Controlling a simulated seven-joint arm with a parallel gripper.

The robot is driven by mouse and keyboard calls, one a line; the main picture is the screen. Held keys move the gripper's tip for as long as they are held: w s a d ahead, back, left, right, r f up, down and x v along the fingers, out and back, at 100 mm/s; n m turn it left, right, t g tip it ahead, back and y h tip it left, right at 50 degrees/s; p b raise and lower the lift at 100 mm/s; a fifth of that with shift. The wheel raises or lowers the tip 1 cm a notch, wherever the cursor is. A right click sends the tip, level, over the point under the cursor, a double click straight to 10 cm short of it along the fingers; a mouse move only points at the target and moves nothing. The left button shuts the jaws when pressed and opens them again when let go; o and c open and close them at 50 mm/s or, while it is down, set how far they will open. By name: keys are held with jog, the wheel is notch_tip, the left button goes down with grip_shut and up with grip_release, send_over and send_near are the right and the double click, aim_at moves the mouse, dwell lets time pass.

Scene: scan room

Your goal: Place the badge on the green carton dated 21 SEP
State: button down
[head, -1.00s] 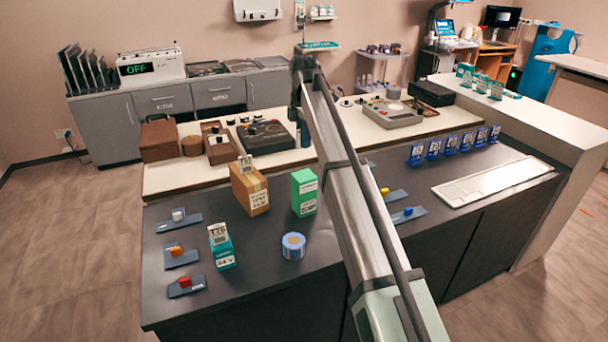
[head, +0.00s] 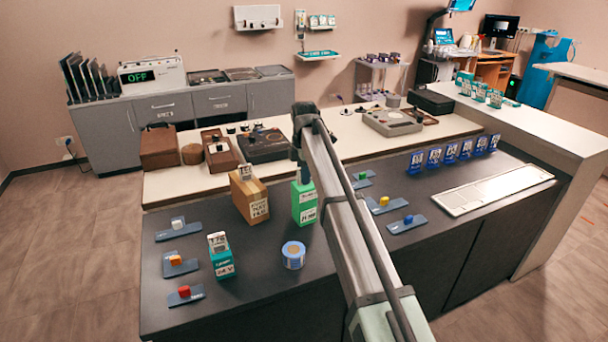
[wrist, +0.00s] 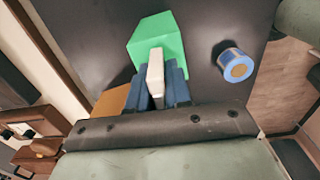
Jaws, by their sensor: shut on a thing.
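My gripper (wrist: 165,88) is shut on a pale, flat badge (wrist: 155,68), gripped between its blue fingers. The green carton (head: 304,207) stands upright on the dark counter, with a white label on its front; I cannot read the date surely. In the wrist view the green carton (wrist: 152,36) lies right beneath the badge. In the head view my arm's end is over the carton's top and hides part of it. The badge is hidden there. I cannot tell whether badge and carton touch.
A brown carton (head: 249,200) with a pale card on top stands left of the green one. A teal carton (head: 222,262) with a card stands nearer. Several blue stands (head: 453,154) line the right.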

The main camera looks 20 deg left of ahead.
jog(key=c, duration=1.1)
grip_release()
jog(key=shift+f, duration=0.1)
jog(key=shift+o, duration=0.2)
notch_tip(320, 180, up, 12)
jog(key=shift+r, duration=0.2)
